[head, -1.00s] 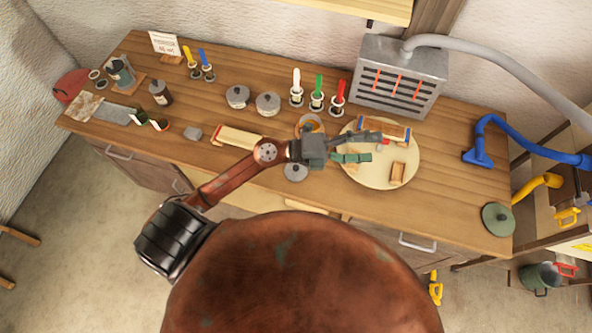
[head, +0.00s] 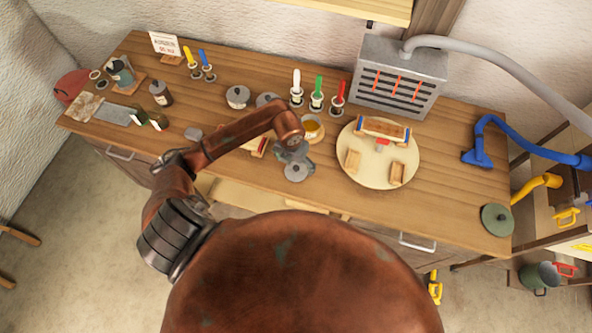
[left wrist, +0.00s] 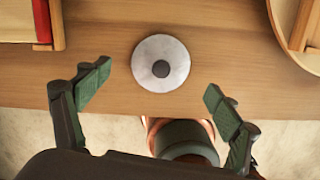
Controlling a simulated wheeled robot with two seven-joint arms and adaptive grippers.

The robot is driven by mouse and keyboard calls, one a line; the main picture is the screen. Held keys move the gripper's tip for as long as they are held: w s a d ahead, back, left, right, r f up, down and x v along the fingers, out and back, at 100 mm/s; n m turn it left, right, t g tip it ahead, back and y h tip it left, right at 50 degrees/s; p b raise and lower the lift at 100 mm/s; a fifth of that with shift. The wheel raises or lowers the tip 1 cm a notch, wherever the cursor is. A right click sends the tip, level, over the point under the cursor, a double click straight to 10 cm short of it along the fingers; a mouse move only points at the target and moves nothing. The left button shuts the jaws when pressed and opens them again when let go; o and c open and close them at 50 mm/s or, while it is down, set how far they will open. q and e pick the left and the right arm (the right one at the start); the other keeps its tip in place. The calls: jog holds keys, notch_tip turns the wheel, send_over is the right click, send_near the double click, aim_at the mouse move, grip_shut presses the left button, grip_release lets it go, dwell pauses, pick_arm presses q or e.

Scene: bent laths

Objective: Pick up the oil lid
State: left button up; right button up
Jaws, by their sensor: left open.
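A round grey lid with a dark knob (head: 296,173), which I take for the oil lid, lies on the worktop near its front edge. It shows whole in the left wrist view (left wrist: 160,63), flat on the wood. An open pot of amber oil (head: 311,127) stands just behind it. My left gripper (head: 294,158) hangs over the lid in the head view and partly covers it. In the left wrist view my left gripper's green-padded fingers (left wrist: 152,88) are spread wide, one on each side of the lid and apart from it, with nothing between them. My right gripper is not in view.
A round pale board (head: 378,178) with wooden blocks lies to the right. A wooden piece with a red face (head: 258,147) lies left of the lid. Lidded grey pots (head: 238,97) and colored-handled brushes (head: 317,95) stand behind. The worktop's front edge is close to the lid.

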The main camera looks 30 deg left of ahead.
aim_at(296, 168)
pick_arm(q)
jog(key=shift+w+f+p, duration=0.2)
jog(key=shift+f+p, duration=0.05)
jog(key=shift+f, duration=0.95)
jog(key=shift+w+f+p, duration=0.2)
jog(key=shift+f, duration=0.95)
jog(key=shift+c, duration=0.5)
jog(key=c, duration=1)
jog(key=shift+s, duration=0.1)
jog(key=shift+c, duration=0.3)
